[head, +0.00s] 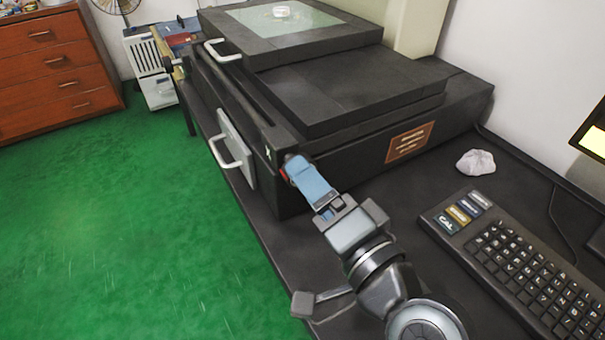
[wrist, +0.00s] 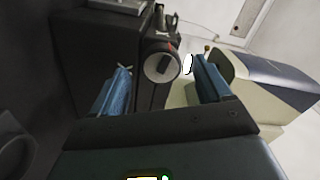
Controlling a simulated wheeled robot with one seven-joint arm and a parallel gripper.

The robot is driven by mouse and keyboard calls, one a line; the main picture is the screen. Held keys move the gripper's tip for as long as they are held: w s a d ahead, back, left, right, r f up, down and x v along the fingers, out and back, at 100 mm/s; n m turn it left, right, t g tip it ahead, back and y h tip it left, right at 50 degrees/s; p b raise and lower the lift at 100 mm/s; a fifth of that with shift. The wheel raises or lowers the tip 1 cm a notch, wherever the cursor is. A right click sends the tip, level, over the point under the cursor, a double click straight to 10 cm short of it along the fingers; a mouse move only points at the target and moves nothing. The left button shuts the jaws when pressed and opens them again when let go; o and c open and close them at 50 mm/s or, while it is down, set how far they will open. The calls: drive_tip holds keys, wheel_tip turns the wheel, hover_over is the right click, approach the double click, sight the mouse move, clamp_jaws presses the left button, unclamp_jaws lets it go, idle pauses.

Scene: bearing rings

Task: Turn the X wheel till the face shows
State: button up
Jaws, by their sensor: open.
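The X wheel, a round dark knob with a pale rim and a small red mark (wrist: 163,62), is on the front of the black machine in the wrist view. My gripper (wrist: 161,80) is open, with one blue finger on each side of the wheel's outline. I cannot tell whether the fingers touch it. In the head view my gripper (head: 306,178) reaches the machine's near corner, beside a small white mark, and mostly hides the wheel. A small pale ring (head: 281,12) lies on the glass plate of the machine's stage (head: 330,35). The monitor (head: 597,135) is cut off at the right edge, so its picture is mostly hidden.
The black machine (head: 440,115) has white handles (head: 228,152) on its left side. Green floor (head: 130,220) is clear at left, before a wooden drawer chest (head: 50,70).

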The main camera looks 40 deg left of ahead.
drive_tip(key=shift+v, duration=2)
